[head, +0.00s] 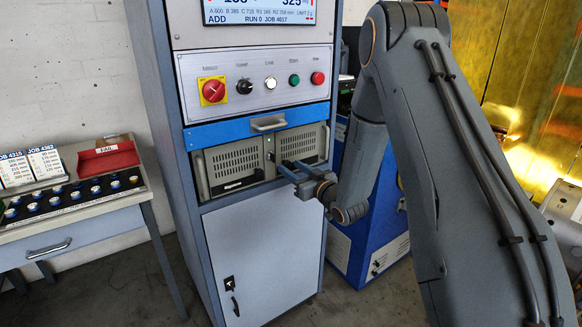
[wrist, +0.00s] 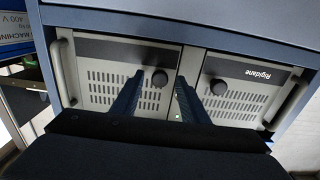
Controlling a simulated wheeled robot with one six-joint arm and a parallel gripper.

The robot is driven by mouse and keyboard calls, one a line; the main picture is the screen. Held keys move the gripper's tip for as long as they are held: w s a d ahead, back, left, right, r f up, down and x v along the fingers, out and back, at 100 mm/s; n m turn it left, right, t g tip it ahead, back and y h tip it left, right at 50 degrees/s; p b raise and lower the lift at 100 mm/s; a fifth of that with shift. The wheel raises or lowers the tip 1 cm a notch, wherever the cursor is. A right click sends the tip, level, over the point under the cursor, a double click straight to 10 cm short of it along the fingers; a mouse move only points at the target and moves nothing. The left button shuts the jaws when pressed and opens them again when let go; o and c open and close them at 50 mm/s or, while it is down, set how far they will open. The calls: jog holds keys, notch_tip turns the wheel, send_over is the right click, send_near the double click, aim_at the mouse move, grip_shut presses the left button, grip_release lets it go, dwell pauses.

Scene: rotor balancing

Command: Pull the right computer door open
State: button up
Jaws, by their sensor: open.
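The computer is a beige rack unit with two vented doors side by side in the cabinet. Its right door (head: 314,143) is shut in the head view, its lower part behind my gripper (head: 285,167). The wrist view is upside down, so the right door (wrist: 100,74) is on the left there. Its dark round knob (wrist: 160,78) shows between the two fingers of my gripper (wrist: 159,80). The fingers are open; I cannot tell whether they touch the knob. The left door (head: 235,163) is also shut and shows its label in the wrist view (wrist: 250,90).
A blue drawer (head: 222,133) with a handle sits just above the computer, under a control panel (head: 255,82) with buttons. A lower cabinet door (head: 262,250) is below. A side table (head: 100,205) stands left, a blue box (head: 375,225) right.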

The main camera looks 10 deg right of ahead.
jog(key=shift+w+a, duration=0.3)
jog(key=shift+w, duration=0.3)
grip_shut()
jog(key=shift+s, duration=0.1)
